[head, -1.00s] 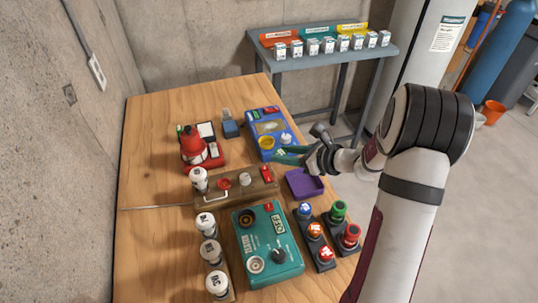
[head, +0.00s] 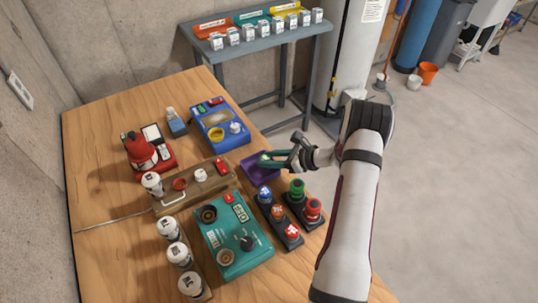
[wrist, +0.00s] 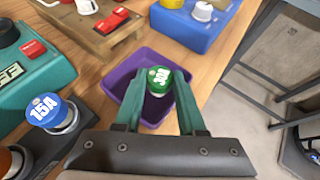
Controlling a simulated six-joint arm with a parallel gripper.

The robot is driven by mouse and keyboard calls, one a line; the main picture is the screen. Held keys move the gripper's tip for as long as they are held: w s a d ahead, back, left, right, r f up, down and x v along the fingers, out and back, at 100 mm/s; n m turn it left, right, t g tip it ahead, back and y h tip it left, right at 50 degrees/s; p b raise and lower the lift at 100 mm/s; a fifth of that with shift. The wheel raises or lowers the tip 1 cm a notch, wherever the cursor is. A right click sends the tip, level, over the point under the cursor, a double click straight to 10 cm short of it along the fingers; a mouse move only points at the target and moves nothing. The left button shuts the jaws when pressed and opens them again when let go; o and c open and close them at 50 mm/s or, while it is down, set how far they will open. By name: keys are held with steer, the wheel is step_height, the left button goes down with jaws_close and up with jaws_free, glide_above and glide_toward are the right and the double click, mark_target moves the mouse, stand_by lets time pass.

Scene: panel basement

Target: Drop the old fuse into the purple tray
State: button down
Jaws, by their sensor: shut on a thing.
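My gripper (head: 272,160) is shut on a fuse with a green cap, marked 30A (wrist: 159,77). The fuse sits between the two green fingers (wrist: 158,95) in the wrist view. The purple tray (head: 253,176) lies on the table at its right edge. In the wrist view the tray (wrist: 119,78) shows behind and below the held fuse, and its inside looks empty where visible. The gripper and fuse are over the tray, apart from its floor as far as I can tell. The fingers hide part of the tray.
A blue device (head: 219,124) stands behind the tray, a brown box (head: 195,186) to its left and a teal OFF box (head: 232,237) in front. Dark holders with coloured fuses (head: 278,214) stand close in front. White fuses (head: 180,255) line the left side.

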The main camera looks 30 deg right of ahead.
steer(key=shift+c, duration=2.1)
jaws_free()
steer(key=v, duration=1.5)
steer(key=shift+s+d+r, duration=0.2)
steer(key=shift+s, duration=0.1)
